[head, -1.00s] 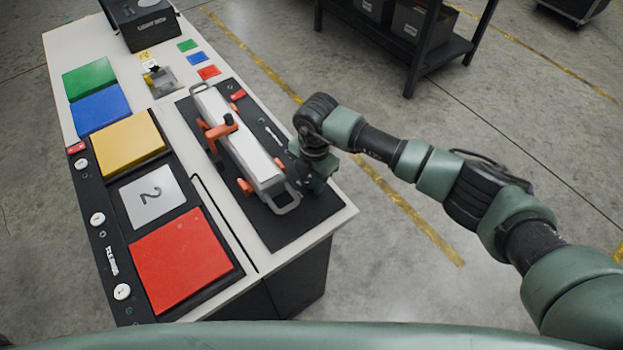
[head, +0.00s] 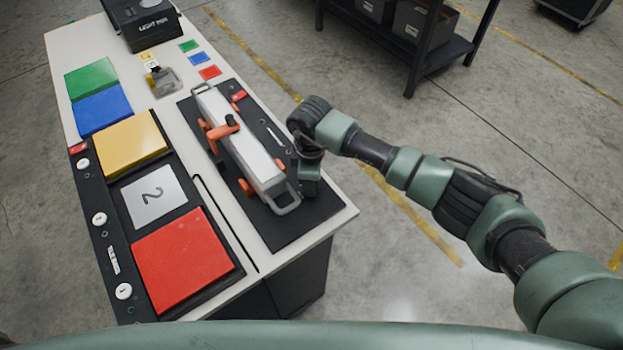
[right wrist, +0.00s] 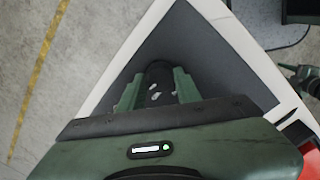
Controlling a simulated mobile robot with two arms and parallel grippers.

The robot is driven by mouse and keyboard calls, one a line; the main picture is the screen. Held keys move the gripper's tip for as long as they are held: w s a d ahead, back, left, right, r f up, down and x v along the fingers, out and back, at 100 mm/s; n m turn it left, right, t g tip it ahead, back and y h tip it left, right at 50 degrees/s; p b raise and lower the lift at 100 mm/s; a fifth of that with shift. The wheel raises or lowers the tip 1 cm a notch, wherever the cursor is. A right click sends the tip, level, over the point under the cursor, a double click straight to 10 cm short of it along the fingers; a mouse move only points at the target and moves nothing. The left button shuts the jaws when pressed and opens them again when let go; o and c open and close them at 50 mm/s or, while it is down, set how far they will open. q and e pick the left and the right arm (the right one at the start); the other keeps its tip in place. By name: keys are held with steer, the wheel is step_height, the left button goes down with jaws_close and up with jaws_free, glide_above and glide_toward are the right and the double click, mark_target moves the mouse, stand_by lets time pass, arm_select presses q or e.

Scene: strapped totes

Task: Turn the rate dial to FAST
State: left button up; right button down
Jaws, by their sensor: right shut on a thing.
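My right gripper (head: 308,180) is low over the near right part of the black board, beside the white bar with orange clamps (head: 245,145). In the right wrist view, its two green fingers (right wrist: 157,92) are shut on a dark round knob with small white marks, which I take to be the rate dial (right wrist: 157,76). The gripper hides the dial in the head view. I cannot read FAST or any other setting, so I cannot tell where the dial points. My left gripper is not in view.
The black board (head: 283,230) lies at the table's right edge. A black box (head: 140,22) stands at the far end. Open floor lies to the right.

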steer(key=shift+w+r+m, duration=0.15)
steer(key=shift+m, duration=2.15)
steer(key=c, duration=1)
jaws_free()
steer(key=r, duration=0.7)
steer(key=shift+s+a+r+b, duration=0.15)
steer(key=shift+s+r+b, duration=0.1)
steer(key=shift+r+b, duration=0.15)
steer(key=shift+f, duration=0.1)
